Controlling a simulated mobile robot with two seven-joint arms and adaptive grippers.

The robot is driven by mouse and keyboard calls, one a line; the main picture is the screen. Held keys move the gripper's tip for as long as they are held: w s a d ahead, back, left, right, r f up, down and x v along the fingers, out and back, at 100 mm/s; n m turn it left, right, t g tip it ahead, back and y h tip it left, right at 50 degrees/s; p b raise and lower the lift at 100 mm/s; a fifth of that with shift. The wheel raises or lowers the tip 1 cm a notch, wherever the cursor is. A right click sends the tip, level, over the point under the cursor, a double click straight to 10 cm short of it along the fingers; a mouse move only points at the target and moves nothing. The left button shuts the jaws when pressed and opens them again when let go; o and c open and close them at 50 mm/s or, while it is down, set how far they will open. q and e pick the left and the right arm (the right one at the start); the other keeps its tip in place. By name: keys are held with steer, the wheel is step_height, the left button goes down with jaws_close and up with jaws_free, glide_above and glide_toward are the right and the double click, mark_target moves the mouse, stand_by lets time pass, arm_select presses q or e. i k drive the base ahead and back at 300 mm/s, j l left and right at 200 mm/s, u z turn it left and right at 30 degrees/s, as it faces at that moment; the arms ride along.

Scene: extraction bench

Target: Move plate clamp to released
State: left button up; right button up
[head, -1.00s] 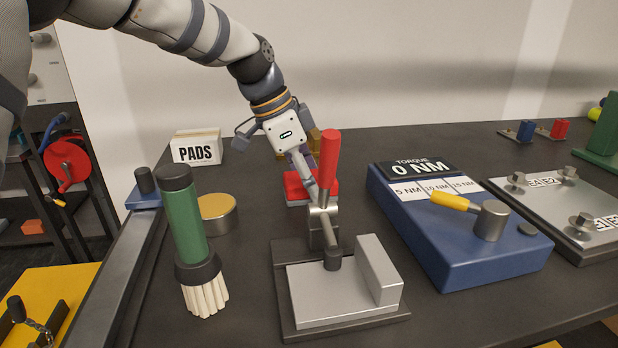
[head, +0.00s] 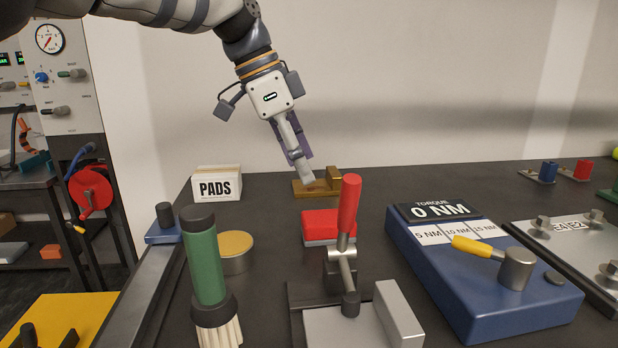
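The plate clamp (head: 343,258) stands at the front middle of the bench, with its red handle (head: 349,206) pointing up and leaning slightly right. Its arm reaches down to a dark tip over the light metal plate (head: 345,328), which is cut off by the bottom edge. My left gripper (head: 306,172) is behind and above the clamp, pointing down near a brass block (head: 333,183), apart from the handle. A light finger and a purple part show close together; I cannot tell whether it is open. My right gripper is out of view.
A red block (head: 322,225) lies just behind the clamp. A green-handled brush (head: 206,263), a yellow-topped tin (head: 236,250) and a PADS box (head: 217,183) are to the left. A blue torque unit (head: 470,285) stands close on the right.

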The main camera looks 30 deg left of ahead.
mark_target(342, 252)
steer(key=k+l, duration=1.15)
steer(key=k, duration=0.15)
